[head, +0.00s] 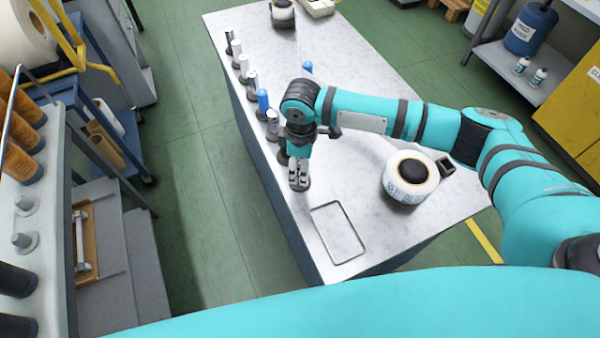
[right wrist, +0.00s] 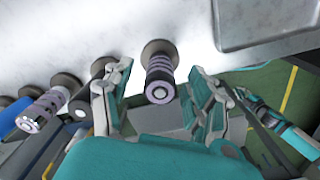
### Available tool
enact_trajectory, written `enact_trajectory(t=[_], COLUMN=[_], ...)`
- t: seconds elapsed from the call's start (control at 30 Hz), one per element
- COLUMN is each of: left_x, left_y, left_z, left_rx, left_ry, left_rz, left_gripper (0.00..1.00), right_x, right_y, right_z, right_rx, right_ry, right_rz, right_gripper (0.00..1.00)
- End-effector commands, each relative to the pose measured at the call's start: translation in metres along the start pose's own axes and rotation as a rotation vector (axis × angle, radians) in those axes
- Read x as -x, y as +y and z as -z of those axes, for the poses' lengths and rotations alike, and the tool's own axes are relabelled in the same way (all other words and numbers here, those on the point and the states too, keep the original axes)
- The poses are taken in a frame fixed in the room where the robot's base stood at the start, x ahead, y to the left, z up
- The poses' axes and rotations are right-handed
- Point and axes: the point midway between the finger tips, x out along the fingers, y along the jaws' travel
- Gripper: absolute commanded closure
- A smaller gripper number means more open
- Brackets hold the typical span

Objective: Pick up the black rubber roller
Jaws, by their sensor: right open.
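My right gripper (head: 299,184) is over the near left part of the table. In the right wrist view it is open (right wrist: 158,92), with its fingers on either side of a lilac-grey roller with dark bands (right wrist: 159,78) that stands on a round dark base. A plain black roller (right wrist: 88,98) stands just left of that one, beside and partly behind the left finger. In the head view a dark roller (head: 283,153) shows partly behind my wrist. A teal jointed part at the right of the wrist view looks like my left gripper (right wrist: 273,117); its jaws are unclear.
Several white, silver and blue rollers (head: 263,101) line the table's left edge. An empty shallow metal tray (head: 338,232) lies near the front. A large white reel (head: 410,178) sits to the right.

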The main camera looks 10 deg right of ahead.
Motion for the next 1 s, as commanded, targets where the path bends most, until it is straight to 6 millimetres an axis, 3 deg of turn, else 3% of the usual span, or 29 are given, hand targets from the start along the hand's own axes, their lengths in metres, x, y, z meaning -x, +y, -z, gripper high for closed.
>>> enact_trajectory(t=[0.3,0.57,1.0], left_x=[0.011,0.011,0.011], left_y=[0.002,0.002,0.002], left_z=[-0.013,-0.017,-0.015], left_rx=[0.001,0.001,0.0], left_ry=[-0.022,-0.029,-0.026], left_rz=[-0.002,-0.002,-0.002], left_gripper=[1.0,1.0,1.0], right_x=[-0.04,-0.042,-0.042], right_y=[-0.002,-0.001,-0.001], right_z=[0.002,0.002,0.002], right_rx=[0.0,0.001,0.0], right_ry=[-0.002,-0.001,-0.001], right_rz=[0.001,0.0,0.001], right_gripper=[0.43,0.44,1.0])
